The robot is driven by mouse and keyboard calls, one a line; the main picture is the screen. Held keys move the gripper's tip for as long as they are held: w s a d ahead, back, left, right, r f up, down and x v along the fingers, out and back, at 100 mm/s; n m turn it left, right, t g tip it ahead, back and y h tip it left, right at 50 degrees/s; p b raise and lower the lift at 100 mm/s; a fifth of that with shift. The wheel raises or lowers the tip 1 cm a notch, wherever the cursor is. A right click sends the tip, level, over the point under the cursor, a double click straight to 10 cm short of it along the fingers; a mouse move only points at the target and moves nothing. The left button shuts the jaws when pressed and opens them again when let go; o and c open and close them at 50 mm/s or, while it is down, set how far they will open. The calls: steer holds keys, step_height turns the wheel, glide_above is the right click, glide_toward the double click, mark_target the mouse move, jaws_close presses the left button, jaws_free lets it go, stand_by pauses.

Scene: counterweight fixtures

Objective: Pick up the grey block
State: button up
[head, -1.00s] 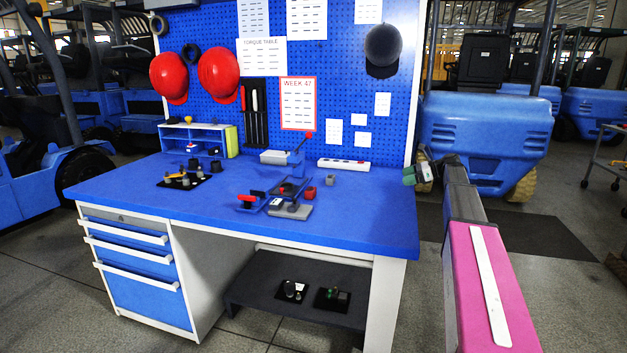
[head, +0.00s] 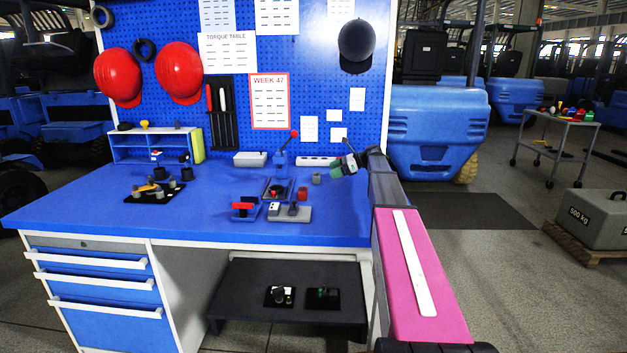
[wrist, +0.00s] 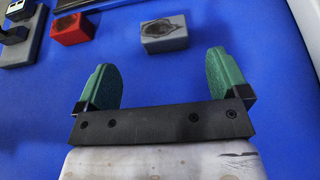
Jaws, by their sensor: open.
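The grey block (wrist: 164,35) lies on the blue workbench top, ahead of my gripper in the wrist view. It has a dark mark on its upper face. In the head view the small grey block (head: 316,179) sits right of a red block, just left of my gripper. My gripper (wrist: 163,85) has two green fingers spread wide with nothing between them. The block is beyond the fingertips, roughly centred on the gap, and not touched. In the head view my gripper (head: 343,167) is over the right side of the bench.
A red block (wrist: 82,28) lies left of the grey block. Left of that are a grey fixture plate (head: 290,215) and a lever stand (head: 281,160). A white power strip (head: 316,161) lies behind.

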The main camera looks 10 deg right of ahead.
mark_target(317, 174)
steer(key=x, duration=0.8)
steer(key=shift+w+a+r, duration=0.1)
steer(key=shift+w+a, duration=0.15)
steer(key=c, duration=1)
